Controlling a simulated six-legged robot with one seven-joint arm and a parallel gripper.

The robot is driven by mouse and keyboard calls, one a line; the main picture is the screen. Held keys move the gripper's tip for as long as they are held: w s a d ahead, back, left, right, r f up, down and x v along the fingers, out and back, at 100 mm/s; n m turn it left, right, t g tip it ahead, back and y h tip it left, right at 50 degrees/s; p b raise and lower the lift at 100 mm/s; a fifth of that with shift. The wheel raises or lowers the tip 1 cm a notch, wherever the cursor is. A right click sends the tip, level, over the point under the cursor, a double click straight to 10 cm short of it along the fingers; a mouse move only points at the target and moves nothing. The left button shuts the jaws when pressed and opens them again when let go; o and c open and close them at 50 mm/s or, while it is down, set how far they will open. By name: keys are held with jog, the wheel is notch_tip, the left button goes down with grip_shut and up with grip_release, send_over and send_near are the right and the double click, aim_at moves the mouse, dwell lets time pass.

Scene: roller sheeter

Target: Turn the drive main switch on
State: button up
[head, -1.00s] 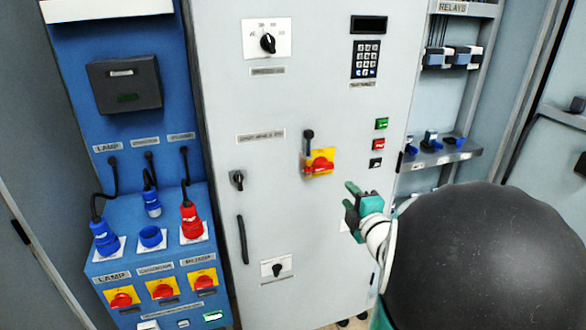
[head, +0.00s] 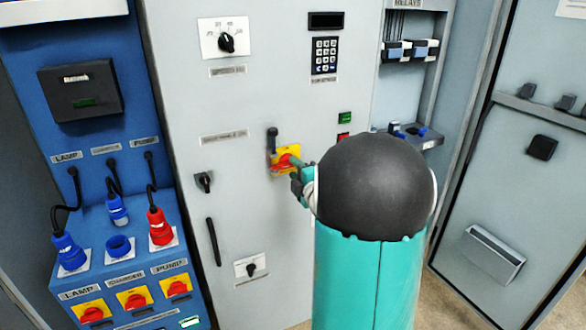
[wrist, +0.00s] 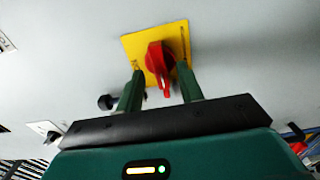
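The switch on the grey cabinet is a red rotary handle (head: 281,164) on a yellow plate (head: 294,152). In the wrist view the red handle (wrist: 158,58) has its grip pointing downward, on the yellow plate (wrist: 131,45). My gripper (head: 298,175) is at the plate's lower right in the head view and hides part of the handle. In the wrist view my gripper (wrist: 161,73) is open, one finger on each side of the handle, with gaps visible. Whether the fingertips touch the plate is unclear.
A black lever (head: 272,138) stands at the plate's upper left. Green (head: 345,118) and red buttons are to the right, partly hidden by my arm. A blue panel (head: 115,180) with plugs and several similar red-yellow switches (head: 91,314) stands at the left.

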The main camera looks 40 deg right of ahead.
jog(key=shift+x, duration=0.85)
grip_shut()
